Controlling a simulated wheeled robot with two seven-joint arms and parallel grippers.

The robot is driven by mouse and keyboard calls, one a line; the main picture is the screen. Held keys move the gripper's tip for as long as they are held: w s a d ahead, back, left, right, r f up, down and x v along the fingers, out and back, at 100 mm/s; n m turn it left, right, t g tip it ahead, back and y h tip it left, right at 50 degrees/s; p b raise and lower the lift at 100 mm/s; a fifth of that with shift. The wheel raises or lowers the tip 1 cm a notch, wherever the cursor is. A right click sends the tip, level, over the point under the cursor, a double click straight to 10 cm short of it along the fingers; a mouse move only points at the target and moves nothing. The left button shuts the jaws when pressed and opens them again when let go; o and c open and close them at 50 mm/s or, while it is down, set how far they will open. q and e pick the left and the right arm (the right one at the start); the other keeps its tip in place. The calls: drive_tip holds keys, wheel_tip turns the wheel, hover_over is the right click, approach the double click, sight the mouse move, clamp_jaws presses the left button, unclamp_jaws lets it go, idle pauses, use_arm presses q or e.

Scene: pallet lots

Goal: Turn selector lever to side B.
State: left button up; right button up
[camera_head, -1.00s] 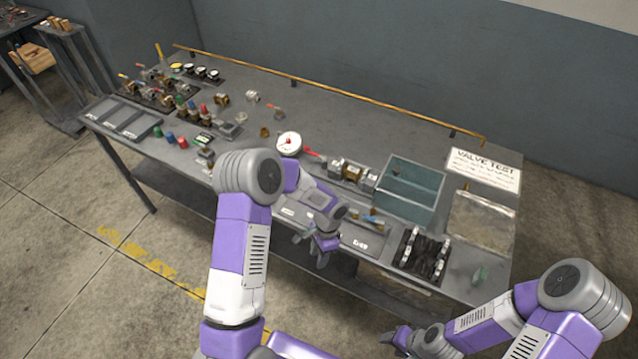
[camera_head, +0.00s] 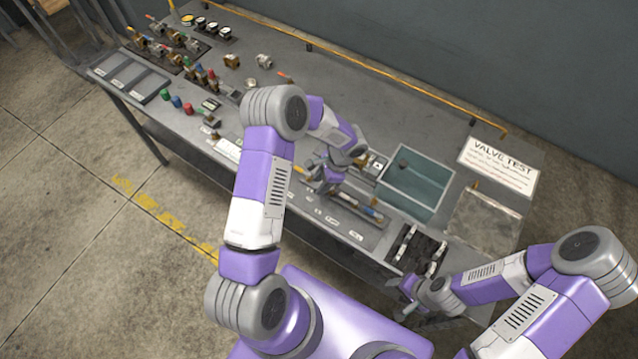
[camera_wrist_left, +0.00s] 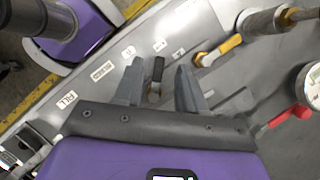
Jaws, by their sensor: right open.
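A black-handled lever (camera_wrist_left: 157,72), which looks like the selector lever, stands on the grey panel (camera_wrist_left: 105,95) in the left wrist view. My left gripper (camera_wrist_left: 160,82) is open, with one finger on each side of the black handle and a visible gap to both. In the head view my left gripper (camera_head: 322,183) is over the bench's front part, and my own arm hides the lever there. My right gripper (camera_head: 408,296) is open and empty by the bench's front right edge.
A yellow lever (camera_wrist_left: 222,48) and a red lever (camera_wrist_left: 282,118) with a gauge (camera_wrist_left: 314,86) stand close to the left gripper. A teal bin (camera_head: 415,185), a black rack (camera_head: 418,250) and a VALVE TEST sign (camera_head: 498,165) are on the right.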

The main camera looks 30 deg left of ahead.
use_arm(q)
drive_tip(key=shift+x, duration=1.35)
clamp_jaws()
